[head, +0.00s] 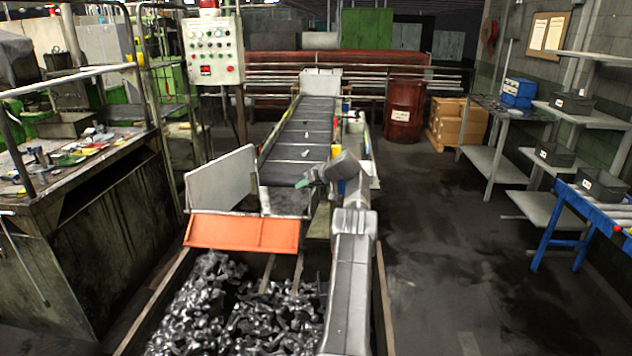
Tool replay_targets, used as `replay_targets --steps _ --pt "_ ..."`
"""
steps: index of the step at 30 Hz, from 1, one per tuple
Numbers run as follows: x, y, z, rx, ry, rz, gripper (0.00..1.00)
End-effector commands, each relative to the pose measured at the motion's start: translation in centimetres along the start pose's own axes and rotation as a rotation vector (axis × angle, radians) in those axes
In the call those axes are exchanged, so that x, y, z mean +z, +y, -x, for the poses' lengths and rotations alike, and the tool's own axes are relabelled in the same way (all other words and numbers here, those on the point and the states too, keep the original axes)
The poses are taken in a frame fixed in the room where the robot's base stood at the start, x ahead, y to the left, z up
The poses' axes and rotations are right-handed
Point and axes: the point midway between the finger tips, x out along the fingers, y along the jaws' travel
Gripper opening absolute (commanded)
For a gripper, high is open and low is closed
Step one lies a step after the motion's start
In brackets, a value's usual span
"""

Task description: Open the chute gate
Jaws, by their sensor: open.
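The chute gate appears to be the orange panel (242,233) at the near end of the conveyor. It slopes across the front, just above the bin of metal parts. An upright grey plate (221,180) stands behind it on the left. My gripper (301,184) is at the end of my arm, over the near right part of the conveyor, behind and to the right of the orange panel. It is small in the picture, open and apart from the panel. My arm hides the right side of the conveyor's near end.
A bin of shiny metal parts (215,305) fills the near foreground. The dark conveyor belt (303,135) runs away, with a few small parts on it. A control panel (212,52) stands at the back left, a red drum (404,112) at the back.

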Motion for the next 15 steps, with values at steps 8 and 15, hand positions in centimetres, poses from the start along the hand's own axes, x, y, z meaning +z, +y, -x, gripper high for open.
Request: replay_targets --steps 8,15 --pt "0.2 0.1 2.4 0.001 0.001 0.000 0.46" --pt "0.0 0.0 6.7 0.002 0.003 0.000 0.46"
